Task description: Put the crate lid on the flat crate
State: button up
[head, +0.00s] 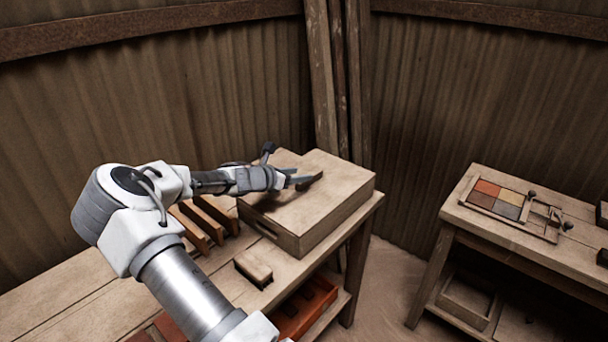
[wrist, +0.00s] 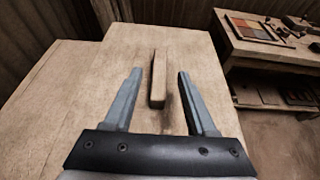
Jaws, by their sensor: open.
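The flat crate (head: 292,243) stands at the right end of the long wooden table, with a dark slot in its front wall. The crate lid (head: 325,165) lies flat over the top of the crate and looks level; whether it is fully seated I cannot tell. A raised wooden handle bar (wrist: 158,80) runs along the lid. My gripper (head: 303,180) is low over the lid. In the wrist view my gripper (wrist: 160,72) is open, with one finger on each side of the handle and visible gaps to it. The handle is partly hidden by the fingers in the head view.
A wooden brush-like block (head: 254,271) lies in front of the crate. Slatted wooden pieces (head: 205,222) stand left of it. An orange-red tray (head: 303,310) is on the shelf below. A second table (head: 545,252) with a coloured tile tray (head: 500,200) stands right, across a floor gap.

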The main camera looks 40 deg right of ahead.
jog(key=v, duration=0.8)
jog(key=shift+a+r, duration=0.15)
jog(key=shift+a, duration=0.1)
jog(key=s+a+m+y, duration=0.1)
jog(key=s+m, duration=0.1)
jog(key=s+a+m+y, duration=0.1)
jog(key=a+m, duration=0.1)
jog(key=s+a+m+y, duration=0.1)
jog(key=s+m+y, duration=0.1)
jog(key=shift+s+a+g, duration=0.3)
jog(key=shift+s+g, duration=0.05)
jog(key=shift+g, duration=0.05)
jog(key=s+a+r+m+t+y, duration=0.1)
jog(key=s+a+r+m+y, duration=0.2)
jog(key=s+a, duration=0.4)
jog(key=s+a+r+m+t+y, duration=0.2)
jog(key=s+a+r+m, duration=0.3)
jog(key=a, duration=0.7)
jog(key=s+a+r+m+t+y, duration=0.2)
jog(key=s+a+r+m+y, duration=0.2)
jog(key=s+a, duration=0.4)
jog(key=shift+s+a+r+m+y, duration=0.3)
jog(key=shift+s+a+r+m, duration=0.15)
jog(key=shift+a+r, duration=0.3)
jog(key=shift+d+r+p, duration=0.1)
jog(key=shift+r+p, duration=0.05)
jog(key=shift+p, duration=0.15)
